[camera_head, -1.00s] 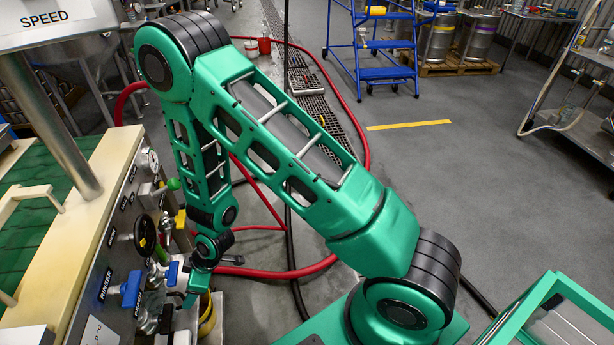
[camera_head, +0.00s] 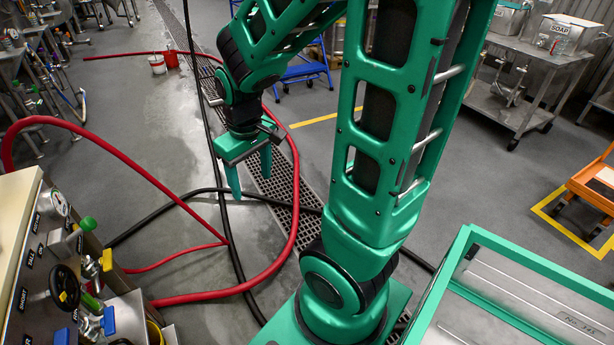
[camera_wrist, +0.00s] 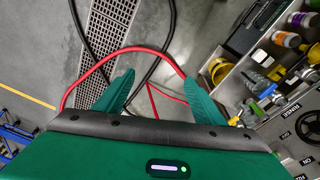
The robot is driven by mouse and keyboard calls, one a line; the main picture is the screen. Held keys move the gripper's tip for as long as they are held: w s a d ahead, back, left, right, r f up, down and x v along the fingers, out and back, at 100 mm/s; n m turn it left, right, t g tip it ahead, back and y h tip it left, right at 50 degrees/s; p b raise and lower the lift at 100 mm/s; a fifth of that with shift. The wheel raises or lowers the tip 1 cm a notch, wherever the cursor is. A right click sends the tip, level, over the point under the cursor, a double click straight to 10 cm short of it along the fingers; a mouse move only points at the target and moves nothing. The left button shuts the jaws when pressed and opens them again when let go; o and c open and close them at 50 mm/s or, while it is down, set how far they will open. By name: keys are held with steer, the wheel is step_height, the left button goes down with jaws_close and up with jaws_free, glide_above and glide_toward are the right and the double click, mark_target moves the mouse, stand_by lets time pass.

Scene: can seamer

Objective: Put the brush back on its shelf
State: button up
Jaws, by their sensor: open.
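My gripper (camera_head: 249,176) is open and empty in the head view. Its two green fingers point down above the floor near the drain grate. In the wrist view my gripper (camera_wrist: 159,78) shows its fingers spread, with only floor and hoses beyond them. I cannot make out a brush for certain in either view. A steel ledge (camera_wrist: 232,90) at the right of the wrist view carries several small containers, including a white-lidded one (camera_wrist: 284,39). I cannot tell whether this is the brush's shelf.
A machine panel (camera_head: 40,250) with valves and knobs stands at the left. A red hose (camera_head: 190,298) and black hoses lie on the floor by the drain grate (camera_head: 285,190). A steel cart (camera_head: 535,60) with a soap box stands at the upper right.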

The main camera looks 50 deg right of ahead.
steer(key=s+d+r+m, duration=0.2)
steer(key=s+r+m, duration=0.1)
steer(key=s, duration=0.4)
steer(key=s+d+r+m+g, duration=0.1)
steer(key=s+d+r+m, duration=0.1)
steer(key=s, duration=0.6)
steer(key=shift+s+r+m+y, duration=0.2)
steer(key=shift+r+m+y, duration=0.2)
steer(key=shift+r, duration=0.2)
